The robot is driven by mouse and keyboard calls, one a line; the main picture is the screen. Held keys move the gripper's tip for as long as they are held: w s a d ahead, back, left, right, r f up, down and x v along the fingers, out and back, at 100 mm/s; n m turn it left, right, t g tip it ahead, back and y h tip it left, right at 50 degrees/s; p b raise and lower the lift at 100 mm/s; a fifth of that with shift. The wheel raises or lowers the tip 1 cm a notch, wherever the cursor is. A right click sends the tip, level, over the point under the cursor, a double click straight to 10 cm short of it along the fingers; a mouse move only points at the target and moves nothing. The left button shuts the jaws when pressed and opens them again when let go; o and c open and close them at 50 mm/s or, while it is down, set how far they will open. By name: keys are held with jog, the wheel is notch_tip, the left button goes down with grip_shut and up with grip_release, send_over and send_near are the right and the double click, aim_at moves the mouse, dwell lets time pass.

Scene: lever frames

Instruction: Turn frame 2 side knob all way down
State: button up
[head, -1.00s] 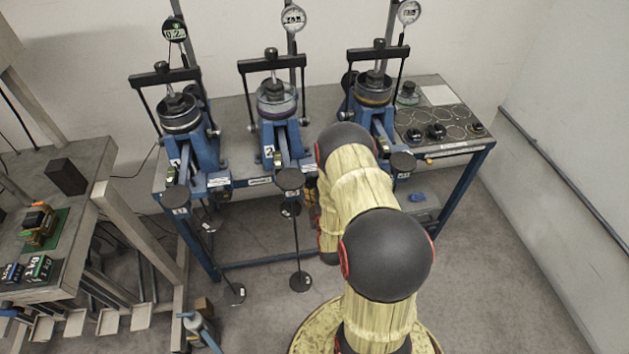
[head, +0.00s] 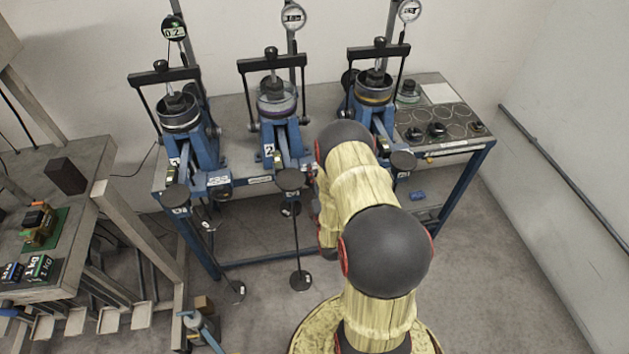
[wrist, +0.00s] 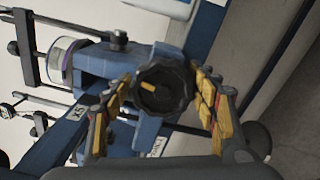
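Frame 2 (head: 283,135) is the middle blue lever frame on the bench, with a ring-shaped cell and a round dial (head: 293,17). Its side knob is hidden behind my arm in the head view. In the wrist view a black lobed knob (wrist: 163,86) with a yellow mark faces the camera on a blue body. My gripper (wrist: 160,79) is open, its yellow-padded fingers on either side of the knob. The right fingertip is very close to the knob's edge; contact is unclear. Some blue shows between the left finger and the knob.
Frame 1 (head: 192,145) stands to the left and frame 3 (head: 375,110) to the right, close to my arm. A hanging rod with a weight disc (head: 301,280) hangs below frame 2. A side table (head: 85,160) stands at the left. The floor at right is clear.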

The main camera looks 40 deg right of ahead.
jog(key=shift+o, duration=1.1)
jog(key=shift+s+a+f, duration=0.1)
jog(key=shift+f, duration=0.1)
jog(key=shift+s+a, duration=0.15)
jog(key=shift+s, duration=0.1)
jog(key=v, duration=0.5)
jog(key=shift+s+a, duration=0.2)
jog(key=shift+s, duration=0.1)
